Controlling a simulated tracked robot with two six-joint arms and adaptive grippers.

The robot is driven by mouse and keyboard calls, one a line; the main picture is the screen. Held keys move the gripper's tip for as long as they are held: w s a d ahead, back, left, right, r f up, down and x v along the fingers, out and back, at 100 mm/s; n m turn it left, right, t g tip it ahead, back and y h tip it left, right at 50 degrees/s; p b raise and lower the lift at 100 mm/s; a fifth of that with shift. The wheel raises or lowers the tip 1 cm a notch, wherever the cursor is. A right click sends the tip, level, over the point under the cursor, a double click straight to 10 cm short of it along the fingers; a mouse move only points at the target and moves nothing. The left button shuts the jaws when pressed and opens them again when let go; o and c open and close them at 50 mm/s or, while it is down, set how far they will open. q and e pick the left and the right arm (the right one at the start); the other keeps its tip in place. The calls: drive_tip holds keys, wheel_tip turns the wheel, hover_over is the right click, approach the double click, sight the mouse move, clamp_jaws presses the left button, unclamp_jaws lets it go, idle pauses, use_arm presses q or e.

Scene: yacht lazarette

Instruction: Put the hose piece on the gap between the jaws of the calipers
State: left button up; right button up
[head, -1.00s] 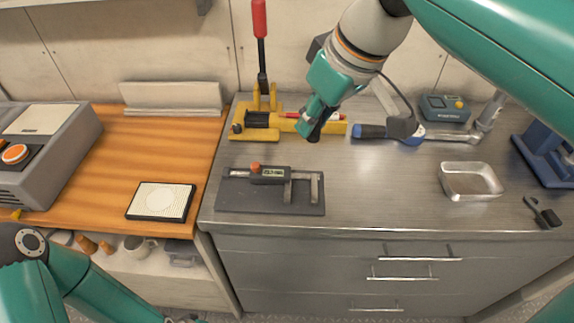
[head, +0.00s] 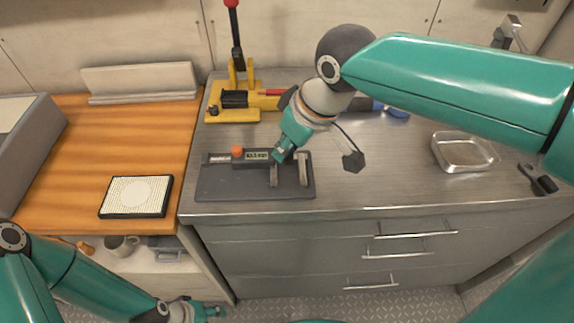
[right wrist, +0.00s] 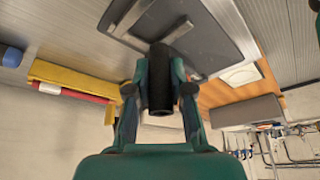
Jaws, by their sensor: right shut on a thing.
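The calipers (head: 250,157) lie on a dark board (head: 230,185) at the bench's front left, with an orange knob, a small display and two metal jaws pointing toward the front edge. My right gripper (head: 281,155) is over the jaw end of the calipers. In the right wrist view, the right gripper (right wrist: 160,88) is shut on the hose piece (right wrist: 160,80), a short black tube between its fingers. The hose piece is mostly hidden in the head view; I cannot tell whether it touches the calipers. My left gripper (head: 207,312) is low at the bottom edge, its fingers too small to judge.
A yellow lever tool (head: 235,100) with a red handle stands behind the calipers. A metal tray (head: 465,153) and a black tool (head: 538,180) lie to the right. A dotted pad (head: 136,197) lies on the wooden top at left. Bench between calipers and tray is clear.

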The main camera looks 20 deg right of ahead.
sight(292, 157)
drive_tip(key=shift+f+b, duration=0.3)
drive_tip(key=shift+f, duration=2.2)
drive_tip(key=shift+f, duration=0.2)
drive_tip(key=o, duration=0.8)
drive_tip(key=shift+r, duration=0.1)
drive_tip(key=shift+r, duration=0.25)
drive_tip(key=p+v, duration=0.1)
drive_tip(key=v, duration=1)
drive_tip(key=shift+s+d+r, duration=0.1)
drive_tip(key=shift+s+r, duration=0.05)
drive_tip(key=shift+r, duration=0.2)
